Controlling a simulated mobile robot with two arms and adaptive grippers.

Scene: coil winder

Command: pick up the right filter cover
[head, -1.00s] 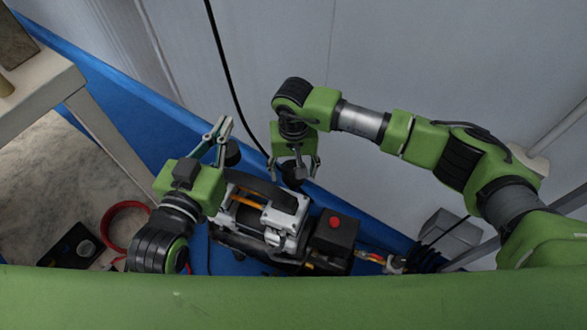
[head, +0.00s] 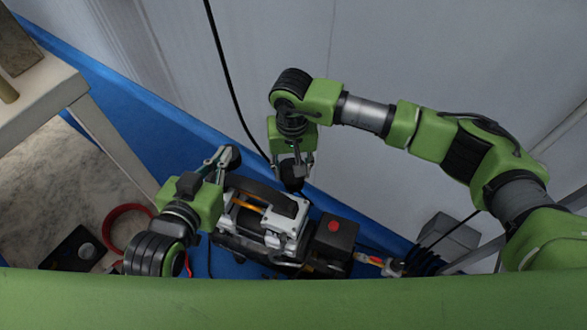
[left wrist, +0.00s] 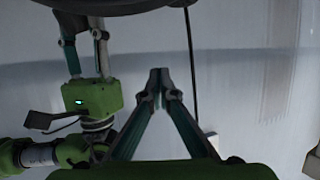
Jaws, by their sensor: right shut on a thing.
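The right filter cover (head: 291,180) looks like a dark round piece. My right gripper (head: 293,164) is shut on it and holds it beyond the machine, near the pale wall. In the left wrist view my right gripper (left wrist: 86,55) points up, with a dark rounded shape across the top edge. My left gripper (head: 221,155) is above the machine's left end. Its fingertips (left wrist: 163,74) come together in the left wrist view with nothing seen between them. Another dark round piece (head: 233,157) shows right beside the left fingertips; whether they touch is unclear.
The black and white machine (head: 285,222) lies on the blue floor, with a red-buttoned black box (head: 335,236) at its right. A pale table (head: 45,100) stands at left. A red ring (head: 112,232) lies lower left. A black cable (head: 227,80) hangs along the wall.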

